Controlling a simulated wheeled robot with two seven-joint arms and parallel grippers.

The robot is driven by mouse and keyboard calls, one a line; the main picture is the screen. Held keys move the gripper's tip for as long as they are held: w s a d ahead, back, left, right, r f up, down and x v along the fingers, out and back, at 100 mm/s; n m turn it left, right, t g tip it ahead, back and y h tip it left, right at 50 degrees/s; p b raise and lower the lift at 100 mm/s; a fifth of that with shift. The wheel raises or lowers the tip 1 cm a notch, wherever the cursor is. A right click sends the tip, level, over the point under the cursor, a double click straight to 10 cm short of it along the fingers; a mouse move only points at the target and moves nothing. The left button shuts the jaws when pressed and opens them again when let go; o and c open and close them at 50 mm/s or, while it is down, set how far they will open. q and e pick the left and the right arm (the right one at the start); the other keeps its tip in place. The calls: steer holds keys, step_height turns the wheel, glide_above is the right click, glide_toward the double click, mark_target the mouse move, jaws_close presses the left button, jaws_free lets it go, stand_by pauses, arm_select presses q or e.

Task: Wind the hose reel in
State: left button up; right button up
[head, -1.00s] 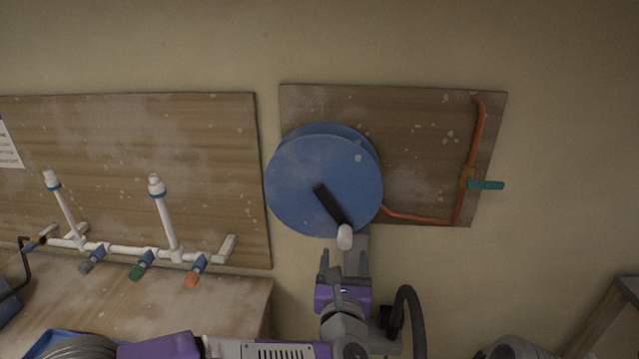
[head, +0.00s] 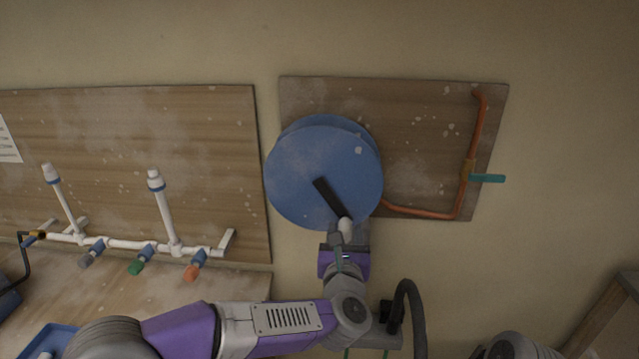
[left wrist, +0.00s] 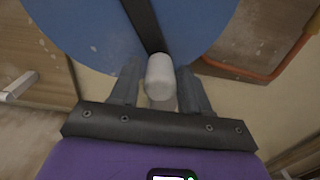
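The blue hose reel (head: 310,175) is mounted on a wooden board on the wall. Its black crank arm (head: 330,197) points down and right and ends in a white knob (head: 346,228). My left gripper (head: 342,236) is at the knob. In the left wrist view the white knob (left wrist: 160,77) stands between the two grey fingers of the left gripper (left wrist: 158,86). The fingers are apart, with a narrow gap visible on each side of the knob. The crank arm (left wrist: 143,24) runs up from it across the reel's face (left wrist: 90,30). My right gripper is not in view.
An orange pipe (head: 420,212) with a teal valve lever (head: 487,178) runs right of the reel. On the left, white pipes (head: 125,244) with coloured taps stand before another board (head: 200,130). A blue tray (head: 45,340) is at bottom left. The wall below right is clear.

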arm_select(q)
steer(key=c, duration=0.7)
steer(key=a+b, duration=0.1)
steer(key=a+f+b, duration=0.1)
steer(key=a, duration=0.1)
steer(key=a+b, duration=0.1)
steer(key=b, duration=0.1)
steer(key=shift+a+f, duration=0.3)
steer(key=shift+a, duration=0.1)
steer(key=a+b, duration=0.1)
steer(key=a, duration=0.1)
steer(key=a+r+b, duration=0.1)
steer(key=a, duration=0.1)
steer(key=shift+a+r, duration=0.2)
steer(key=shift+a, duration=0.2)
